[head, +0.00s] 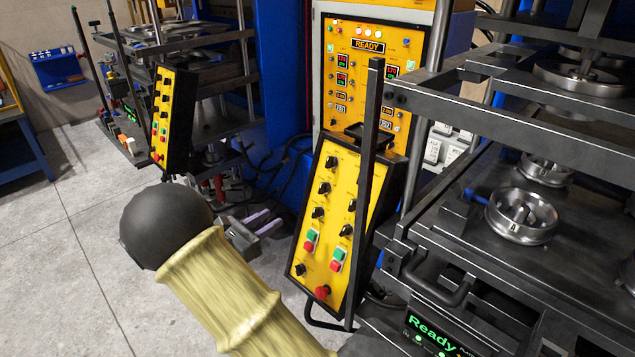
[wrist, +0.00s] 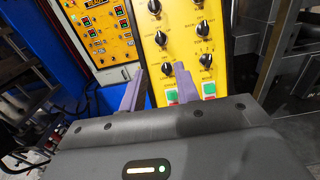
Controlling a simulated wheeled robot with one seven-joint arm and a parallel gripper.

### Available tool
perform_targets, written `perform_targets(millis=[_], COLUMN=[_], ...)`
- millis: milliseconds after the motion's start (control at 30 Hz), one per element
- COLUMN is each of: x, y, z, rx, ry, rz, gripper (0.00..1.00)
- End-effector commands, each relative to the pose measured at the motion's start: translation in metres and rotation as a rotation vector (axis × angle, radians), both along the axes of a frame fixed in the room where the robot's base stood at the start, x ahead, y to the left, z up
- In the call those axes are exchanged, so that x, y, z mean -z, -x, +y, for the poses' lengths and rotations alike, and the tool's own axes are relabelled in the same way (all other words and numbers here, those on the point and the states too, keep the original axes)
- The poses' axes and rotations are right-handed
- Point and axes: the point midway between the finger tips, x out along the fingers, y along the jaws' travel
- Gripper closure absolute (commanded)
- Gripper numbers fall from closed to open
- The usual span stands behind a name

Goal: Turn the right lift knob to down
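The yellow control panel (head: 335,215) stands right of centre in the head view, with black knobs in two columns. The lower right-column knob (head: 346,230) sits above a green and red button pair; it also shows in the wrist view (wrist: 205,60). Another right-column knob (head: 352,205) is above it, beside a dark upright bar.
The dark upright bar (head: 370,180) crosses in front of the panel's right side. A press with metal plates and a round mould (head: 521,215) fills the right. A second yellow panel (head: 163,118) stands at the left. The floor (head: 60,240) at left is clear.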

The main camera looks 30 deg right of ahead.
Motion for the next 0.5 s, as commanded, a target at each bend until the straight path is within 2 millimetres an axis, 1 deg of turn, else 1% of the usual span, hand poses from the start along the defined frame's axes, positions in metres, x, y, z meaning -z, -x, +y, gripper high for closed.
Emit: perform_targets(millis=[333,500], x=[0.0,-0.002], y=[-0.001,-0.005], z=[-0.001,-0.013], rx=[-0.002,0.002], ry=[0.004,0.006], rz=[0.0,0.001], gripper=[0.68,0.68])
